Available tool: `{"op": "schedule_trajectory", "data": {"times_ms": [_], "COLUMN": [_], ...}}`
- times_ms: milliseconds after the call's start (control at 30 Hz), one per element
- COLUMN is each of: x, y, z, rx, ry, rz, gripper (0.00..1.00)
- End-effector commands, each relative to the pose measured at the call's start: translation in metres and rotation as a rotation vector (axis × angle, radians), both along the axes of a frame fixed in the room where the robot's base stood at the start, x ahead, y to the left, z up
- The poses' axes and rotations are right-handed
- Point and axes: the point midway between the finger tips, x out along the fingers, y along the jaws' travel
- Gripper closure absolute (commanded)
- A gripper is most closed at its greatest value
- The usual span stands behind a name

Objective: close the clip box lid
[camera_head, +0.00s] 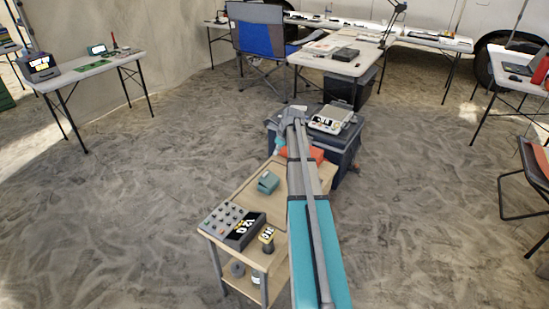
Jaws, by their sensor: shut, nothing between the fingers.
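A small teal box (268,182) sits on the wooden top of the cart (238,188); it may be the clip box. It is too small to tell how its lid stands. An orange object (317,155) shows at the cart's far end, partly hidden behind my arm, and I cannot tell its shape. My arm reaches from the bottom of the picture over the right side of the cart, to the right of the teal box. I cannot make out my gripper or its fingers; the arm seems to hide them.
A keypad-like panel (226,218), a dark labelled block (244,231) and a small yellow-labelled item (267,236) stand on the cart's near end. A dark crate (345,150) bearing a pale device (331,117) stands beyond. Sandy floor left of the cart is clear.

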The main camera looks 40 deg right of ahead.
Motion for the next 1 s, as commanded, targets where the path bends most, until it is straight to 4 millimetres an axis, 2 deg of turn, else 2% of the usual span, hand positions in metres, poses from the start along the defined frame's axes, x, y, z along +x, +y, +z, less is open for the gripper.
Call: {"op": "schedule_trajectory", "data": {"times_ms": [1000], "x": [0.026], "y": [0.011], "z": [-0.076], "rx": [0.000], "ry": [0.000], "rz": [0.001], "gripper": [1.00]}}
